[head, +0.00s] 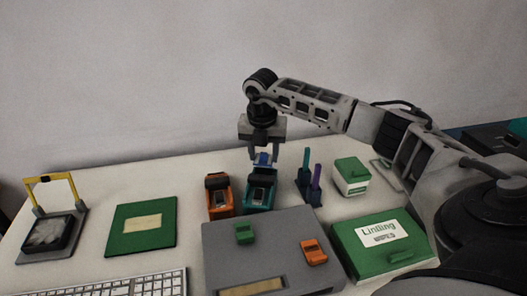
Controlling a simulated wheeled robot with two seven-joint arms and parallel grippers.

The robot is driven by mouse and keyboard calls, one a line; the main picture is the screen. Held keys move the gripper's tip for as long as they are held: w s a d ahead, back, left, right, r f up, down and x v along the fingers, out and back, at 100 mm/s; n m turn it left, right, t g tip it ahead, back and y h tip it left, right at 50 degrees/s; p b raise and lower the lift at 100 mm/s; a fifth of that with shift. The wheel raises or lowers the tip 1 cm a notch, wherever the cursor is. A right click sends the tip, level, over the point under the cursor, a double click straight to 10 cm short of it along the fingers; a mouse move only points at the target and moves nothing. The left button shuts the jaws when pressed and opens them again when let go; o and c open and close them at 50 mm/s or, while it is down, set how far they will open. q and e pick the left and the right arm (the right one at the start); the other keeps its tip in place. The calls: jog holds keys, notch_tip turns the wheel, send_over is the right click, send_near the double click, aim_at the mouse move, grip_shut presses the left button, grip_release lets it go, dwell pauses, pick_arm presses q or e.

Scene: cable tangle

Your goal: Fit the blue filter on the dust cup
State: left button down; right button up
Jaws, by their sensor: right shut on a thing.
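My right gripper (264,154) points down over the middle of the table and is shut on a small blue piece, the blue filter (262,160). Directly below and close to it is a teal unit with a dark top (260,188). It may be the dust cup, but I cannot tell for sure. I cannot tell whether the filter touches the teal unit. A similar orange unit (218,194) stands just left of it. My left gripper is not in view.
Purple and teal upright posts (306,178) and a green-lidded white box (351,176) stand to the right. In front are a grey case (221,258) and a green labelled box (402,262). A green board (142,226), yellow-framed stand (48,184) and keyboard (150,284) lie left.

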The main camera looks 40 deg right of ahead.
jog(key=shift+f+b, duration=0.4)
jog(key=shift+f, duration=0.3)
jog(key=shift+f, duration=0.35)
jog(key=shift+f+b, duration=0.5)
jog(key=shift+f, duration=0.1)
jog(key=o, duration=1)
jog(key=shift+o, duration=0.2)
jog(key=shift+r, duration=0.2)
jog(key=shift+r+p, duration=0.9)
jog(key=shift+r, duration=0.05)
